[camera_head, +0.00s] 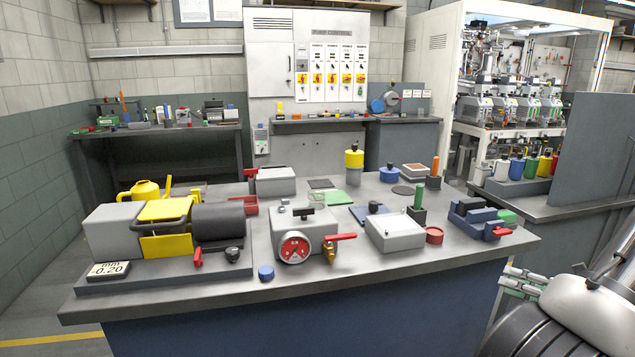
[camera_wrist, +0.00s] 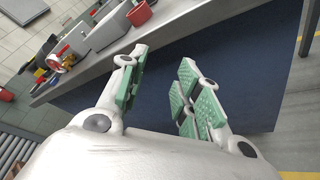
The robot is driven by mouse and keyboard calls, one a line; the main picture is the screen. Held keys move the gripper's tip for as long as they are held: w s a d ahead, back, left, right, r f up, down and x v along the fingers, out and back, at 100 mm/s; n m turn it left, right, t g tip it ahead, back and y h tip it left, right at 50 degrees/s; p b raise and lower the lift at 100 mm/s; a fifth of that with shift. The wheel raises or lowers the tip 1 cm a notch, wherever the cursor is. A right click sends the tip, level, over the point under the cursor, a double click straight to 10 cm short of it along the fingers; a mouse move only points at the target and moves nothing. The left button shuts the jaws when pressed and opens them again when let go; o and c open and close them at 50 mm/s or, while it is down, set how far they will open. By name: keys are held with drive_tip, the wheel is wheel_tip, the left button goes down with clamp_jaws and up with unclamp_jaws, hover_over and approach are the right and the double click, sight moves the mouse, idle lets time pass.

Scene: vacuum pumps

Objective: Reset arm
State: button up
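My gripper (camera_wrist: 160,78) is open and empty in the wrist view, its green-padded fingers spread apart over the dark blue front of the workbench. In the head view my gripper (camera_head: 513,281) is at the lower right, beyond the bench's right front corner and touching nothing. The workbench (camera_head: 330,290) has a grey top. It carries a yellow and black pump (camera_head: 165,225) on the left and a grey box with a red-faced gauge (camera_head: 295,247) in the middle.
A red-handled valve (camera_head: 331,250), blue cap (camera_head: 266,273), grey box (camera_head: 395,232), red cup (camera_head: 434,235) and blue vise (camera_head: 480,218) stand on the bench. A side bench (camera_head: 565,208) with several coloured bottles is at the right. Floor shows at the left.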

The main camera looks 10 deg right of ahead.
drive_tip(key=s+a+r+n+g, duration=0.3)
drive_tip(key=s+a+n+g, duration=0.35)
drive_tip(key=n, duration=0.55)
drive_tip(key=s+a+r+n+g, duration=0.45)
drive_tip(key=n+g, duration=0.25)
drive_tip(key=n, duration=0.6)
drive_tip(key=w+a+r+n+t+h, duration=0.1)
drive_tip(key=a+r+n+t+h, duration=0.2)
drive_tip(key=r+n, duration=1.2)
drive_tip(key=a+n+h, duration=0.1)
drive_tip(key=a+h, duration=0.2)
drive_tip(key=a, duration=0.2)
drive_tip(key=shift+w+a+t, duration=0.2)
drive_tip(key=shift+w+t, duration=0.15)
